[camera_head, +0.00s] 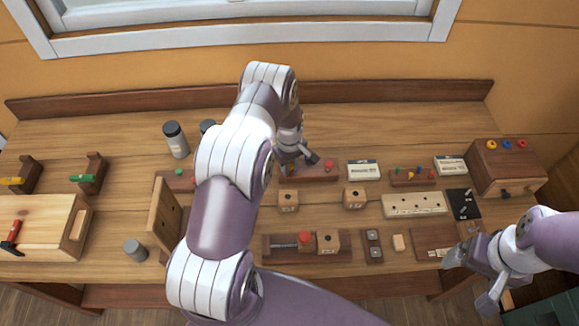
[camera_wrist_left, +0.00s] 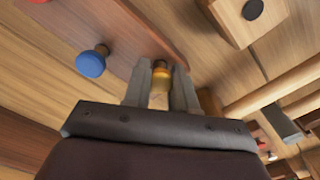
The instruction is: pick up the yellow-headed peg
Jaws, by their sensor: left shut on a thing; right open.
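My left gripper (camera_head: 298,165) is over the wooden rack (camera_head: 322,174) at the middle back of the bench. In the left wrist view its fingers (camera_wrist_left: 162,88) are shut on the yellow-headed peg (camera_wrist_left: 161,74), whose yellow-brown top shows between them. The peg's lower part is hidden, so I cannot tell whether it is still seated. A blue-headed peg (camera_wrist_left: 92,62) is beside the fingers, apart from them. A red-headed peg (camera_head: 330,164) stands at the rack's right end. My right gripper (camera_head: 470,280) is open and empty at the front right.
Two wooden blocks (camera_head: 288,200) (camera_head: 354,197) are in front of the rack. A small white box (camera_head: 363,169) is to its right. Another peg rack (camera_head: 413,178) is further right. Dark-capped bottles (camera_head: 176,140) stand at the back left. My left arm hides part of the bench.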

